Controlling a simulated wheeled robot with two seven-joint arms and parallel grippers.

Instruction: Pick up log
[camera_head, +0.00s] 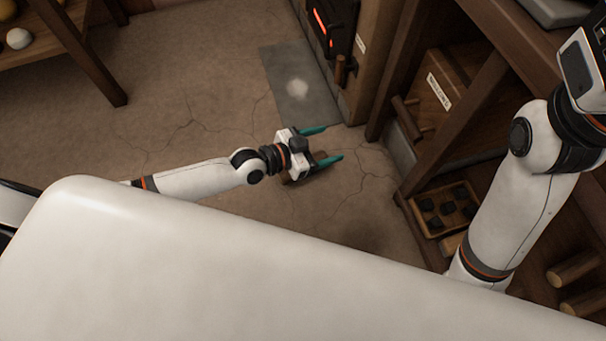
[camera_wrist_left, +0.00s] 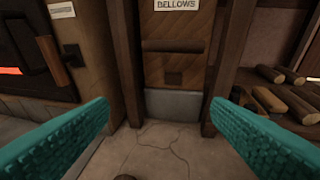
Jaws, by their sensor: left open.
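Several cut logs (camera_head: 572,269) lie on a low wooden shelf at the lower right of the head view. They also show at the right of the left wrist view (camera_wrist_left: 298,106), beyond the right finger. My left gripper (camera_head: 333,144) is open over the stone floor, its teal fingers apart with nothing held between them. It is well to the left of the shelved logs. My right gripper is out of view.
A wooden cabinet labelled BELLOWS (camera_wrist_left: 176,28) stands ahead of the left gripper. A stove with a red glow (camera_head: 321,22) is at the top, by a grey floor plate (camera_head: 290,90). A tray of dark lumps (camera_head: 428,220) is at right.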

